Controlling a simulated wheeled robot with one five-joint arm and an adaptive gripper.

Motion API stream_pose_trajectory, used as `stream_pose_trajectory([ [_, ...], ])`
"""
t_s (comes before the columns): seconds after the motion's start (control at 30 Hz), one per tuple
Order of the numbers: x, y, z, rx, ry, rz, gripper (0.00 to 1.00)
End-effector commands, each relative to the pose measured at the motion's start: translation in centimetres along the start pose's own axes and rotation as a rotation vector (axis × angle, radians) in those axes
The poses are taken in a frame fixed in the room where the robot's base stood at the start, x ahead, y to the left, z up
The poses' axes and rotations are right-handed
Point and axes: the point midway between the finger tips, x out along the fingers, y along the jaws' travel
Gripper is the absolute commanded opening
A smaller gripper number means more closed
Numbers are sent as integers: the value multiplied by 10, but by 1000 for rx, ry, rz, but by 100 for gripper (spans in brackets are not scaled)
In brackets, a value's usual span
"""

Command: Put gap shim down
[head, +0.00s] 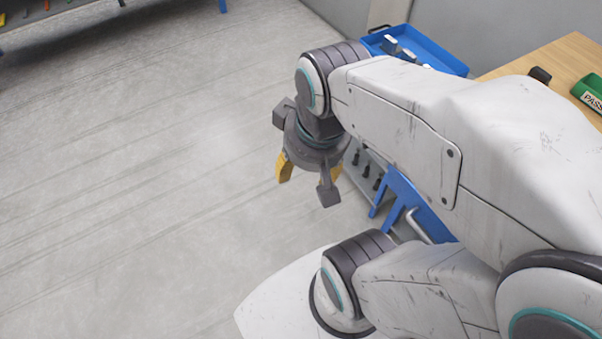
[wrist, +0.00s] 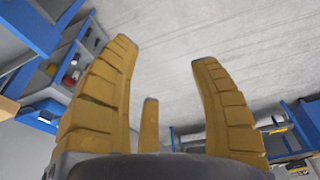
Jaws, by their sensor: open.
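My gripper (head: 306,180) hangs over the bare floor in the head view, with its fingers apart and nothing between them. No gap shim can be made out for certain. Several small pale and dark items (head: 398,50) lie in a blue tray (head: 437,48) behind my arm, too small to identify.
A wooden bench top (head: 555,57) at the right holds a green tray marked PASS (head: 588,93) and a small dark object (head: 540,75). A blue-framed cart (head: 410,200) stands partly behind my arm. The floor (head: 150,180) at left is clear.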

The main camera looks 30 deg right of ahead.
Motion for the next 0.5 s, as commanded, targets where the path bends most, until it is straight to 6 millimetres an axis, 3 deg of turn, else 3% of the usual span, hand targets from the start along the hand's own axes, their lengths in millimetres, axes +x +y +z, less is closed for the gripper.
stream_pose_trajectory([
  [0.17,1,-14,12,-83,16,-20,57],
  [0.5,2,-17,15,-99,17,-24,57],
])
